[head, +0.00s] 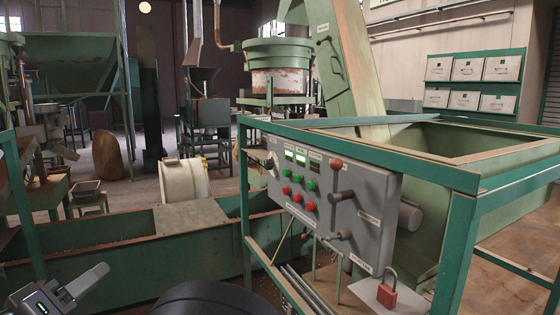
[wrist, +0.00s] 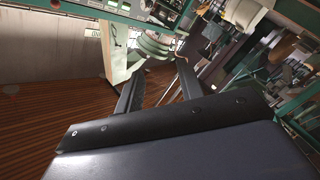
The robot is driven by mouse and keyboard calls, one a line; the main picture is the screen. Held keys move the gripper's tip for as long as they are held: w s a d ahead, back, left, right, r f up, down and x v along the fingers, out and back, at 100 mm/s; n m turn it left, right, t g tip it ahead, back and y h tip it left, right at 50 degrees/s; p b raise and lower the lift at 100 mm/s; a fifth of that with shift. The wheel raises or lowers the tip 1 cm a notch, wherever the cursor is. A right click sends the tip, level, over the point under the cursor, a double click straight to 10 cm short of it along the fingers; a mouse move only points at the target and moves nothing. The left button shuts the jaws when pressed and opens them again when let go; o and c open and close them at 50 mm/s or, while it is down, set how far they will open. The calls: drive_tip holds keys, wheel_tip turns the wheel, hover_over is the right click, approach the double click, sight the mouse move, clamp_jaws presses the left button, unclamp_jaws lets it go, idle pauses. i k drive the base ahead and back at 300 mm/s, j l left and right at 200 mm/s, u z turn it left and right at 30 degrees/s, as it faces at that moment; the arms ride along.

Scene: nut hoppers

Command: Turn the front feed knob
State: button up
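A grey control panel (head: 335,205) is fixed to the green frame in the middle of the head view. A pale round knob (head: 270,160) is at its upper left, and a dark knob or handle (head: 340,196) sticks out at its right. I cannot tell which is the front feed knob. My gripper (head: 82,285) is low at the left of the head view, well apart from the panel. In the wrist view my gripper (wrist: 160,72) has its two dark fingers spread, with nothing between them.
The panel also has red and green buttons (head: 309,184), a red knob (head: 336,163) and a lower lever (head: 338,236). A red padlock (head: 387,291) hangs below. A green trough (head: 110,252) lies beyond my gripper. A green hopper rim (head: 440,135) is behind the panel.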

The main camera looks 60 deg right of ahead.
sight(268, 163)
drive_tip(key=i+l+z, duration=0.4)
drive_tip(key=i+z, duration=0.35)
drive_tip(key=i+l+z, duration=0.1)
drive_tip(key=i+z, duration=0.7)
drive_tip(key=i, duration=0.15)
drive_tip(key=l+z, duration=0.05)
